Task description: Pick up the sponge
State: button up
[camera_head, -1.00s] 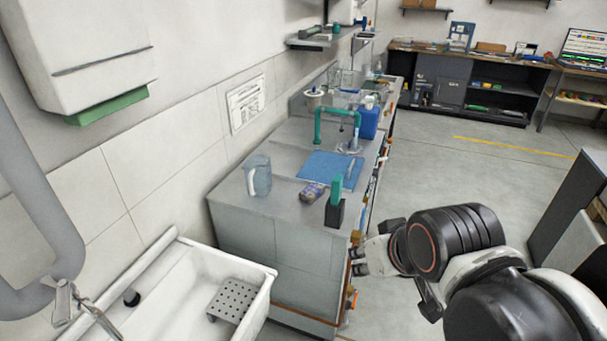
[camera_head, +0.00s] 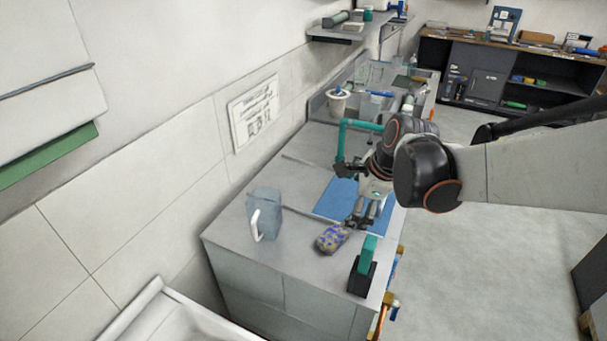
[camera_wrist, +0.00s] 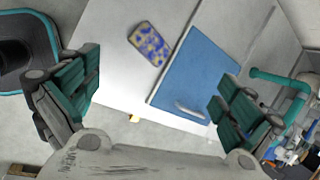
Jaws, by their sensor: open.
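The sponge (camera_head: 333,237) is a blue and yellow patterned block lying on the grey counter, between a clear jug and a black holder. In the wrist view the sponge (camera_wrist: 149,45) lies flat on the counter, beyond the fingertips and between the two fingers. My gripper (camera_head: 368,213) is just behind and to the right of the sponge, above the counter near the blue mat. In the wrist view its teal-padded fingers (camera_wrist: 160,100) are wide apart with nothing between them. The gripper hides part of the mat in the head view.
The blue mat (camera_head: 335,198) lies behind the sponge. A clear jug with a white handle (camera_head: 266,212) stands to its left. A black holder with a teal block (camera_head: 362,277) stands at the front right. A teal tap (camera_head: 345,130) and containers are farther back. A white sink is at lower left.

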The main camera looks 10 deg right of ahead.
notch_tip(320, 180, down, 6)
jog(key=w+d+f+m, duration=0.1)
jog(key=w+d+m, duration=0.15)
jog(key=m, duration=0.45)
jog(key=g+b, duration=0.1)
jog(key=b, duration=0.3)
send_near(333, 235)
jog(key=shift+y, duration=0.3)
jog(key=x, duration=0.5)
jog(key=shift+w+d, duration=0.25)
jog(key=shift+d, duration=0.15)
jog(key=shift+s+b+x, duration=0.1)
jog(key=shift+b+x, duration=0.45)
jog(key=shift+x, duration=0.8)
jog(key=shift+s+b+x, duration=0.15)
jog(key=shift+b+x, duration=0.4)
jog(key=shift+x, duration=0.75)
jog(key=shift+a, duration=0.1)
jog(key=c, duration=0.8)
